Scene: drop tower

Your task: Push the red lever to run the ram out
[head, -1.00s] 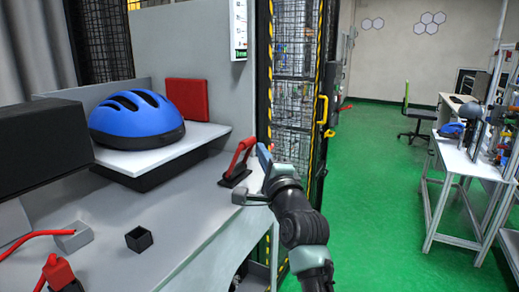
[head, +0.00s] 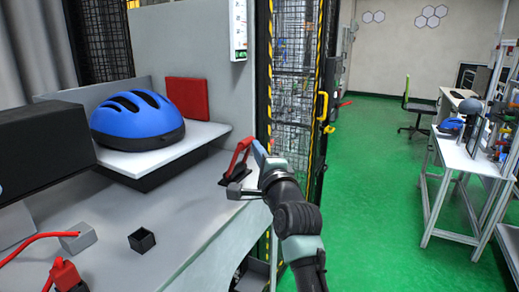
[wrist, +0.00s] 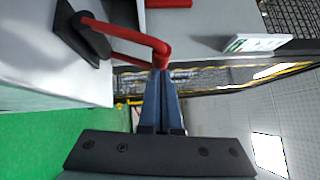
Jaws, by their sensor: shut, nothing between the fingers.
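The red lever (head: 239,157) stands on a dark base (head: 238,179) at the right end of the grey worktop, with its bar slanting up to the right. In the wrist view the lever (wrist: 130,35) runs from its black base (wrist: 82,35) to its end just at my fingertips. My gripper (head: 259,150) is shut and empty, at the right side of the lever's upper end. In the wrist view the closed fingers (wrist: 162,78) look to be touching or almost touching the lever's end; I cannot tell which.
A blue helmet (head: 137,119) sits on a pale plate (head: 165,152) at the left, with a red pad (head: 187,98) behind it. A dark block (head: 45,150) juts in from the left. A small black box (head: 142,240) stands in front. A mesh fence (head: 291,110) is close behind my gripper.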

